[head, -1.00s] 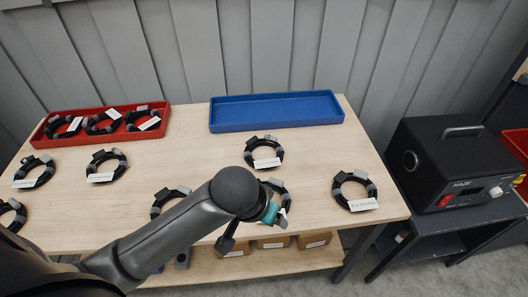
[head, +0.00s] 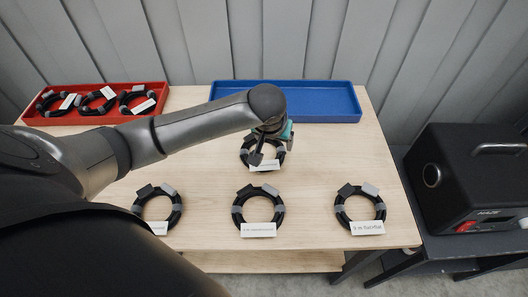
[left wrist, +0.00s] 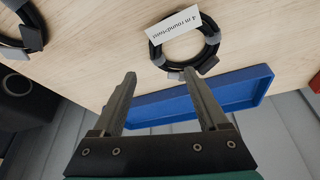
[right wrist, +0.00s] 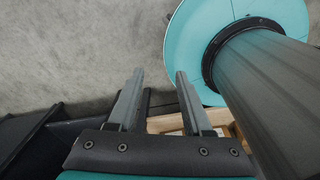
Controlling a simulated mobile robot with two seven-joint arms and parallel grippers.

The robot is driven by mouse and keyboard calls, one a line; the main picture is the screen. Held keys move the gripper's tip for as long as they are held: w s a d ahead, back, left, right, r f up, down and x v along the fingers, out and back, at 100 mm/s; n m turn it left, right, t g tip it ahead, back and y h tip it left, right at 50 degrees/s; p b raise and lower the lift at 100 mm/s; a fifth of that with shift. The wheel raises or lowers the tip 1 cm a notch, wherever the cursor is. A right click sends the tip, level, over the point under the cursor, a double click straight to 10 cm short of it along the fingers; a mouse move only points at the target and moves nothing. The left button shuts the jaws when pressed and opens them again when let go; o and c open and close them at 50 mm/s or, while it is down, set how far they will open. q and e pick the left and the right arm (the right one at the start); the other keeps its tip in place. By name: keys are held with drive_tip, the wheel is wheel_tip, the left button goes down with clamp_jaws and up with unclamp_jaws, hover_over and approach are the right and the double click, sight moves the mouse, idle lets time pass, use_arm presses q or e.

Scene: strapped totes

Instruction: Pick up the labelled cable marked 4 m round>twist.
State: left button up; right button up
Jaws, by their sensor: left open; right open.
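The black coiled cable (head: 243,155) with a white label reading 4 m round>twist lies on the wooden table in front of the blue tray. In the left wrist view the cable (left wrist: 213,42) lies flat, its label (left wrist: 173,27) upside down. My left gripper (head: 266,152) is above this cable in the head view and partly hides it. In the left wrist view its open fingers (left wrist: 160,80) are empty and apart from the cable. My right gripper (right wrist: 160,75) is open and empty, pointing at the floor away from the cables.
The blue tray (head: 330,117) is empty. A red tray (head: 75,120) at left holds 3 coiled cables. More labelled cables lie along the front, including one at right (head: 341,211) and one in the middle (head: 237,212). A black device (head: 470,170) stands right of the table.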

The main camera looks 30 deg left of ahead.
sight(280, 154)
use_arm(q)
drive_tip(key=b+x, duration=0.1)
drive_tip(key=x, duration=0.3)
drive_tip(key=shift+w+f, duration=0.1)
drive_tip(key=shift+f, duration=0.05)
drive_tip(key=shift+w+f, duration=0.15)
drive_tip(key=shift+f, duration=0.15)
drive_tip(key=x, duration=0.1)
drive_tip(key=b+x, duration=0.1)
drive_tip(key=x, duration=0.2)
drive_tip(key=shift+d+f+b, duration=0.2)
drive_tip(key=shift+d+b, duration=0.1)
drive_tip(key=shift+b, duration=0.1)
drive_tip(key=shift+w+f, duration=0.15)
drive_tip(key=shift+f, duration=0.15)
use_arm(e)
drive_tip(key=f, duration=0.1)
drive_tip(key=w+f, duration=0.1)
drive_tip(key=f, duration=0.1)
drive_tip(key=shift+w+a+f, duration=0.1)
drive_tip(key=shift+w, duration=0.2)
use_arm(q)
drive_tip(key=shift+c, duration=0.4)
clamp_jaws()
use_arm(e)
drive_tip(key=shift+s, duration=0.1)
